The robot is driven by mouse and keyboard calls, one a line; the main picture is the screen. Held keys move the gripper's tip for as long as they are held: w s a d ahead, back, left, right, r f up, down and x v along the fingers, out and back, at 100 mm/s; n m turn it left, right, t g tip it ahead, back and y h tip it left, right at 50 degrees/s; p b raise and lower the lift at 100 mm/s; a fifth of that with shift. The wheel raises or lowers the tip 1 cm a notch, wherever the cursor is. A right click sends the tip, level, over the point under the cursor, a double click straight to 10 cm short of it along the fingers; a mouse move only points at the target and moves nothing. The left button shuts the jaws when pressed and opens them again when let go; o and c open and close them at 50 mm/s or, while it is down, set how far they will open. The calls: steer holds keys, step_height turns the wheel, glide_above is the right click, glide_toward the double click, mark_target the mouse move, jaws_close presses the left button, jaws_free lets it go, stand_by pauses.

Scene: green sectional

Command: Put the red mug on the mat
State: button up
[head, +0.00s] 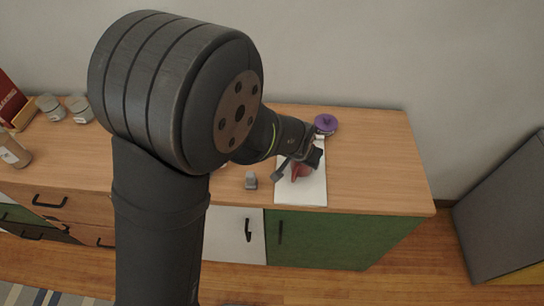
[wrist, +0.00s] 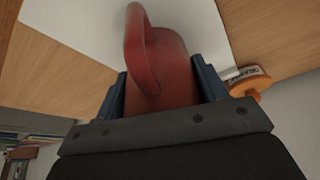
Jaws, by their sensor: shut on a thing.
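The red mug (head: 302,171) is at my gripper (head: 296,165), over the white mat (head: 301,196) on the right part of the wooden counter. In the wrist view the red mug (wrist: 170,70) lies between the two blue fingers of my gripper (wrist: 162,88), which is shut on it. Its handle faces the camera. The white mat (wrist: 75,35) shows behind the mug. I cannot tell whether the mug touches the mat or hangs a little above it. The gripper hides part of the mug in the head view.
A purple round object (head: 326,124) stands just behind the mat. An orange object (wrist: 246,84) with a dark label shows in the wrist view. Jars (head: 79,108) stand far left. The counter's right end (head: 380,160) is clear.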

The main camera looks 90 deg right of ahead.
steer(key=shift+f, duration=0.15)
steer(key=o, duration=1.2)
steer(key=shift+o, duration=0.2)
steer(key=shift+a+r, duration=0.15)
steer(key=shift+r, duration=0.55)
steer(key=v, duration=1)
steer(key=shift+r, duration=0.1)
steer(key=shift+w+a+r, duration=0.1)
steer(key=shift+a+r, duration=0.05)
steer(key=shift+r, duration=0.05)
steer(key=shift+c, duration=0.7)
steer(key=shift+r, duration=0.15)
steer(key=c, duration=1)
